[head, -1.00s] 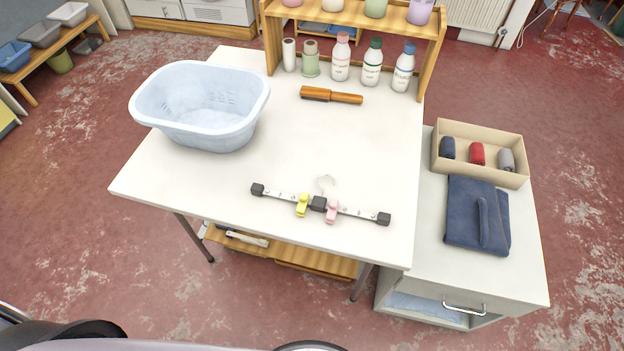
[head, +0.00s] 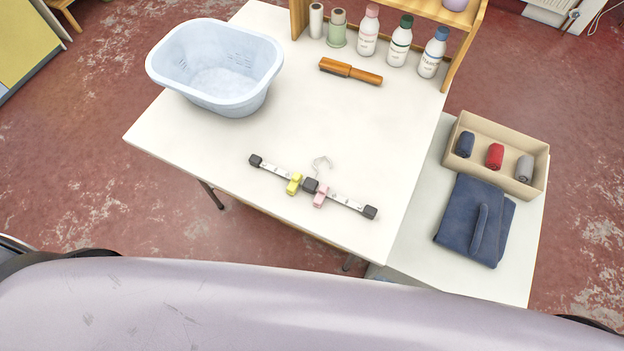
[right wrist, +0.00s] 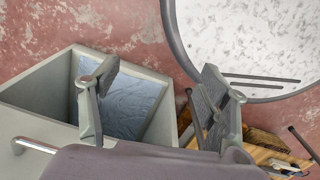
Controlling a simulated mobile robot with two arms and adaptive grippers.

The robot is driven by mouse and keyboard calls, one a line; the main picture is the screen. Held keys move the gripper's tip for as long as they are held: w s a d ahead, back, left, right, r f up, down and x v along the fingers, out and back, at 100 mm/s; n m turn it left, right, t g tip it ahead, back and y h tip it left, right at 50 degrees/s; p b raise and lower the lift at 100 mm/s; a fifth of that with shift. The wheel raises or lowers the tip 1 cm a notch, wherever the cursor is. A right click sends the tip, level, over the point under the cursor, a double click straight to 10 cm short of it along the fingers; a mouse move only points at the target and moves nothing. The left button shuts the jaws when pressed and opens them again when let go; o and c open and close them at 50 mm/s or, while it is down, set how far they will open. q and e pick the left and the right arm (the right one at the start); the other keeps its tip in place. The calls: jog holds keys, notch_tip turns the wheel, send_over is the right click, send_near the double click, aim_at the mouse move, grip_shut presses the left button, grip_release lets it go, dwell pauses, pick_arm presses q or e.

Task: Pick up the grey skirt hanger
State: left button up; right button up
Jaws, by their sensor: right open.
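The grey skirt hanger (head: 337,198) lies flat on the white table (head: 300,125) near its front edge in the head view. It has a pale bar with dark end caps, a dark centre block, a yellow clip and a pink clip. Its thin hook points toward the back of the table. My right gripper (right wrist: 155,88) shows in the right wrist view, with its two fingers spread apart and nothing between them. The hanger does not show in that view. Neither gripper shows in the head view.
A pale blue basin (head: 215,65), an orange-brown brush (head: 350,71) and several bottles stand farther back. At right, a cabinet bears a box (head: 525,190) of rolled cloths and folded navy cloth (head: 470,220). The right wrist view shows blue cloth (right wrist: 125,105) inside an open compartment.

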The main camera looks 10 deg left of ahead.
jog(key=r+m+g, duration=0.1)
jog(key=m, duration=0.1)
jog(key=w+d+r+m, duration=0.1)
jog(key=m, duration=0.2)
jog(key=w+r+m+g, duration=0.1)
jog(key=m, duration=0.1)
jog(key=shift+w+d+m+g, duration=0.15)
jog(key=shift+d+m+g, duration=0.15)
jog(key=shift+m, duration=0.1)
jog(key=c, duration=0.4)
jog(key=r+m, duration=0.1)
jog(key=w+r+m, duration=0.1)
jog(key=m, duration=0.1)
jog(key=w+r+m+g, duration=0.1)
jog(key=shift+w+r+m+y, duration=0.1)
jog(key=shift+m+y, duration=0.2)
jog(key=shift+y, duration=0.1)
jog(key=shift+c, duration=0.5)
jog(key=m+t+y, duration=0.4)
jog(key=m+t, duration=0.1)
jog(key=m, duration=0.2)
send_near(369, 209)
jog(key=x, duration=0.3)
jog(key=shift+w+d+f, duration=0.1)
jog(key=shift+f, duration=0.3)
jog(key=shift+x, duration=2.7)
